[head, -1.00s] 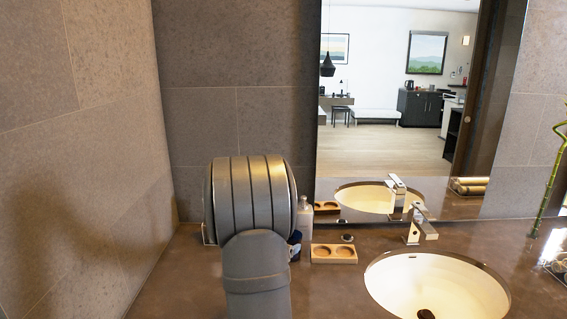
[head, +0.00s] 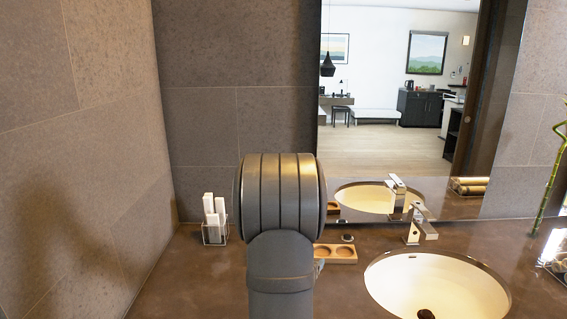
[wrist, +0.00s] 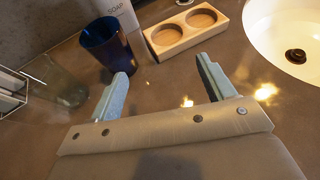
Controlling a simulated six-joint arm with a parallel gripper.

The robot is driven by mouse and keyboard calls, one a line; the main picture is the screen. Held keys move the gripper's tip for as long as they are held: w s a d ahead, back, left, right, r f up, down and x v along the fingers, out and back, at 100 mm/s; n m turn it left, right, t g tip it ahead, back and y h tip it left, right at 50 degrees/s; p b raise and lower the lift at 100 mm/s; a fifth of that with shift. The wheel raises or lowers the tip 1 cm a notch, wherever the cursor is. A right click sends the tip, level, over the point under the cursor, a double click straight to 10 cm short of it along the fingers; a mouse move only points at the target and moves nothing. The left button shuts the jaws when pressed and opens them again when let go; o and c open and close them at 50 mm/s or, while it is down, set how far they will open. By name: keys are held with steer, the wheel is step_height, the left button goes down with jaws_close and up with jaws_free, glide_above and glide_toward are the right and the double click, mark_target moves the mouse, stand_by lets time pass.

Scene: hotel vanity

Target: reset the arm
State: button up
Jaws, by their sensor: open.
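My gripper (wrist: 163,72) shows in the wrist view with its two pale fingers spread apart. It is open, and nothing is between the fingers. Brown countertop (wrist: 165,90) lies beyond the fingertips. In the head view my arm stands in the middle, and the gripper is hidden behind it.
A blue cup (wrist: 107,47) stands beyond the left finger, with a soap bottle (wrist: 119,12) behind. A wooden two-hole tray (wrist: 160,43) lies ahead, and a clear glass (wrist: 62,82) left. A wire holder (head: 213,234) holds white items. The sink (head: 440,283) is right.

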steer(key=shift+w+d+r+m+h, duration=0.15)
steer(key=shift+w+d, duration=0.1)
steer(key=shift+d, duration=0.7)
steer(key=shift+w+d+f+m+h, duration=0.15)
steer(key=shift+w+d, duration=0.1)
steer(key=shift+d, duration=0.65)
steer(key=shift+r, duration=0.1)
